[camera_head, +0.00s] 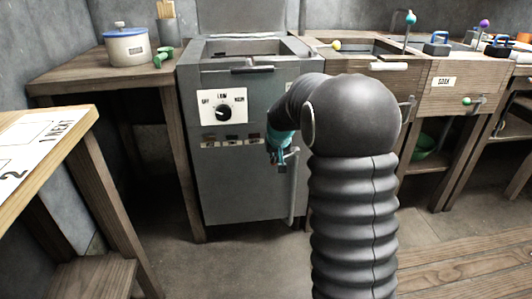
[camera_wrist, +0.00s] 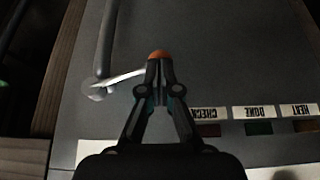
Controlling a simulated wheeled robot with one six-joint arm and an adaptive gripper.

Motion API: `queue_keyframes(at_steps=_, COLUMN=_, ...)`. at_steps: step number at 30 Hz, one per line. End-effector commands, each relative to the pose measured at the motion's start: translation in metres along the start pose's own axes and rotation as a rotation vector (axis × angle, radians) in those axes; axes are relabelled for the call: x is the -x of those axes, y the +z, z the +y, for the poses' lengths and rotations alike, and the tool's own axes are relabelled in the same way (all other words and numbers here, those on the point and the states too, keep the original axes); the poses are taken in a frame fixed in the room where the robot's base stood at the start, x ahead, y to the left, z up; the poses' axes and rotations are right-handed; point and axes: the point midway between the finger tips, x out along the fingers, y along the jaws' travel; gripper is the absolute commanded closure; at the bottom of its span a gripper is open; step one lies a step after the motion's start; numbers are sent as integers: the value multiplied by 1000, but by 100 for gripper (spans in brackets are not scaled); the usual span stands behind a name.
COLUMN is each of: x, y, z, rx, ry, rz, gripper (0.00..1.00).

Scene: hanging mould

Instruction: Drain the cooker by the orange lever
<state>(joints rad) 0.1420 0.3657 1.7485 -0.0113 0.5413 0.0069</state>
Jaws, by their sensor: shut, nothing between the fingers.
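The cooker (camera_head: 245,185) is a grey metal cabinet with a basin on top, straight ahead in the head view. My gripper (camera_head: 281,158) is at its front, low on the right side. In the wrist view my gripper (camera_wrist: 157,70) is shut and empty. The lever's orange end (camera_wrist: 158,53) shows just past the fingertips, partly hidden by them; I cannot tell whether they touch. Its pale rod (camera_wrist: 122,78) runs left to a round pivot by a grey pipe (camera_wrist: 106,40). The pipe (camera_head: 293,190) also shows in the head view, where the orange end is hidden behind my gripper.
The cooker's front has a black dial (camera_head: 222,113) and a row of small labelled lamps (camera_head: 230,141). A wooden bench with a white pot (camera_head: 128,48) stands left. Wooden troughs, one labelled soak (camera_head: 444,81), stand right. A table (camera_head: 45,140) with a paper sheet is near left.

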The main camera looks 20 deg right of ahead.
Motion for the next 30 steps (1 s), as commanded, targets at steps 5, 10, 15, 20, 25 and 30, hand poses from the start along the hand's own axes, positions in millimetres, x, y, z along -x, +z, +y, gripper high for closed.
queue_keyframes(at_steps=5, x=-7, y=3, z=9, rx=7, ry=42, rz=-1, gripper=100)
queue_keyframes(at_steps=10, x=-16, y=8, z=12, rx=2, ry=43, rz=-2, gripper=100)
queue_keyframes(at_steps=15, x=-28, y=15, z=15, rx=1, ry=43, rz=-1, gripper=100)
queue_keyframes(at_steps=20, x=-38, y=20, z=19, rx=1, ry=43, rz=-2, gripper=100)
queue_keyframes(at_steps=25, x=-48, y=25, z=25, rx=0, ry=42, rz=-1, gripper=100)
queue_keyframes(at_steps=30, x=-56, y=30, z=33, rx=1, ry=43, rz=-2, gripper=100)
